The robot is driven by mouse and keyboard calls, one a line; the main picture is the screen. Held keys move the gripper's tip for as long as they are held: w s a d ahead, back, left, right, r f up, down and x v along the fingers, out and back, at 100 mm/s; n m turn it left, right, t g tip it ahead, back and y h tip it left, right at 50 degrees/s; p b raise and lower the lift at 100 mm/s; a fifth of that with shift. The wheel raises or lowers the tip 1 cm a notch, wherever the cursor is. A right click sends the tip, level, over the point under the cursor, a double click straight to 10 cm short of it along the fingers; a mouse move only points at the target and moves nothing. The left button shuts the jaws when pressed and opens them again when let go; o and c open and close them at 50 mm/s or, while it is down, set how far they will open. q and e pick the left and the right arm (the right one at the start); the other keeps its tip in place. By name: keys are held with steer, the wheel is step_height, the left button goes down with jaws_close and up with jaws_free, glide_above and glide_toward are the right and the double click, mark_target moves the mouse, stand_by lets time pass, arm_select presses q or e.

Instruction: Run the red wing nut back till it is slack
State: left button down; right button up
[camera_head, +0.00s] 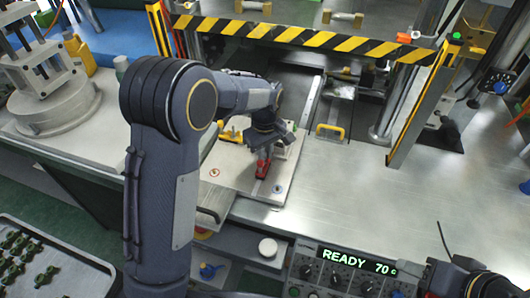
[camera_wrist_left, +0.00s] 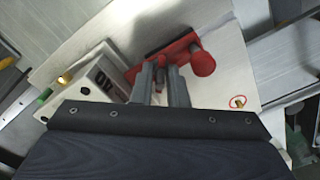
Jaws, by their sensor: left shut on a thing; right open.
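The red wing nut (camera_head: 262,168) sits on a pale plate (camera_head: 229,172) at the front of the press bed. In the left wrist view the nut (camera_wrist_left: 202,63) shows as a red bar with a rounded knob end. My left gripper (camera_head: 264,150) reaches down over it. In the left wrist view its fingers (camera_wrist_left: 160,85) are shut on the middle of the red nut, and they hide part of it. How far the nut is screwed in cannot be seen. My right gripper (camera_head: 478,284) is partly cut off at the bottom right, open and away from the nut.
A yellow-black striped bar (camera_head: 305,37) crosses above the bed. A white block (camera_wrist_left: 98,80) stands close beside the nut. The control panel (camera_head: 345,272) reads READY 70 C. Bare metal bench (camera_head: 345,195) lies to the right. A tray of green parts (camera_head: 45,262) is at lower left.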

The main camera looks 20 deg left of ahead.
arm_select(q)
steer(key=shift+s+f, duration=0.1)
steer(key=c, duration=1.7)
jaws_free()
step_height(320, 180, up, 8)
steer(key=shift+f, duration=0.2)
steer(key=shift+r, duration=0.1)
